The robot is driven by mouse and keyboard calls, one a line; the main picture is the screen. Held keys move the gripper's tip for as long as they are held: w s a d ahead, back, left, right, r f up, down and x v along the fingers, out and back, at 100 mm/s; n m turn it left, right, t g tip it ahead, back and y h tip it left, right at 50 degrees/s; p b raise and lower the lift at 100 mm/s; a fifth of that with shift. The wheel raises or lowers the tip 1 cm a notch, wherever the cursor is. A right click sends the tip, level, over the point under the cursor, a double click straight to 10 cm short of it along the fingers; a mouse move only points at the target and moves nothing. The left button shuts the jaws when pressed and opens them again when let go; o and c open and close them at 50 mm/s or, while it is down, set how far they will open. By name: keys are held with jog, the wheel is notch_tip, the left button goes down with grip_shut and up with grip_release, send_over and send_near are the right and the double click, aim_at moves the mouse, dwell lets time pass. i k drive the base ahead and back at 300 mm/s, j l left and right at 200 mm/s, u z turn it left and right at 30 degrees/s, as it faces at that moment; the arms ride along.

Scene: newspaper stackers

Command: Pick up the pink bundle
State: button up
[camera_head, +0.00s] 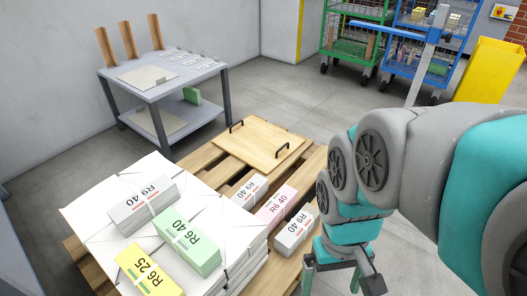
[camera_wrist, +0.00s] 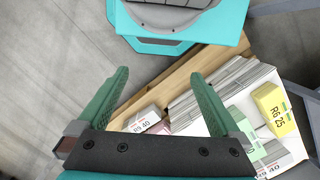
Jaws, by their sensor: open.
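The pink bundle (camera_head: 276,207), marked R6 40, lies on the wooden pallet between two white bundles, the nearer one (camera_head: 296,231) and the farther one (camera_head: 250,190). In the wrist view a small part of the pink bundle (camera_wrist: 160,128) shows beside a white bundle (camera_wrist: 143,118), near the gripper's palm; the rest is hidden. My gripper (camera_head: 340,282) is at the bottom of the head view, to the right of the pink bundle and apart from it. In the wrist view its two green fingers (camera_wrist: 160,82) are spread with nothing held between them.
A paper stack (camera_head: 95,215) at left on the pallet (camera_head: 195,160) carries white, green (camera_head: 188,243) and yellow (camera_head: 148,272) bundles. A wooden board with black handles (camera_head: 255,143) lies behind. A grey table (camera_head: 160,88), wire carts (camera_head: 355,45) and a yellow bin (camera_head: 490,70) stand farther back.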

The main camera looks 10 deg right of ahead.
aim_at(278, 206)
jog(key=l+u, duration=0.1)
jog(key=u, duration=1)
jog(key=l+u, duration=0.3)
jog(key=k+l+u, duration=0.1)
jog(key=l+u, duration=0.2)
jog(key=l, duration=0.25)
jog(key=k+l+u, duration=0.1)
jog(key=l+u, duration=0.2)
jog(key=k+l+u, duration=0.15)
jog(key=l+u, duration=0.15)
jog(key=l, duration=0.2)
jog(key=k+l+u, duration=0.15)
jog(key=l+u, duration=0.15)
jog(key=k+l, duration=0.2)
jog(key=l, duration=0.15)
jog(key=k+l, duration=0.4)
jog(key=l, duration=0.25)
